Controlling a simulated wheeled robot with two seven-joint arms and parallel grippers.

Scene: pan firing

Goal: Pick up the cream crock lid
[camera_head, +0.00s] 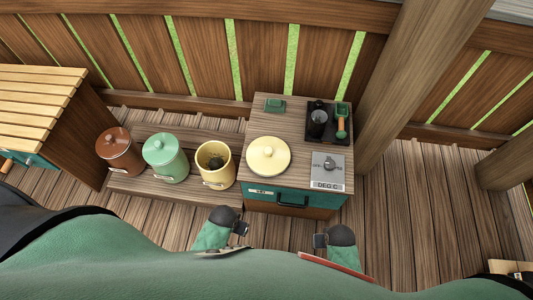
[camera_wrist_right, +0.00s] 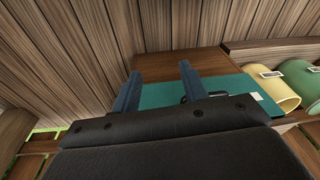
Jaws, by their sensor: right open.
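The cream crock lid (camera_head: 268,155) is a round pale-yellow disc with a knob. It lies flat on the wooden top of a low cabinet. The cream crock (camera_head: 226,177) stands uncovered just left of the cabinet, with dark contents showing inside. My left gripper (camera_head: 241,229) and right gripper (camera_head: 320,240) are low in front of the cabinet, both apart from the lid. In the right wrist view my right gripper's blue fingers (camera_wrist_right: 160,72) are spread and empty, with the green cabinet front beyond. The left fingers are too small to read.
A lidded green crock (camera_head: 166,160) and brown crock (camera_head: 121,155) stand farther left on a low shelf. The cabinet top also holds a black tray (camera_head: 340,111) with tools, a grey dial unit (camera_head: 328,172) and a small green block (camera_head: 275,105). A wooden post (camera_head: 410,80) rises at right.

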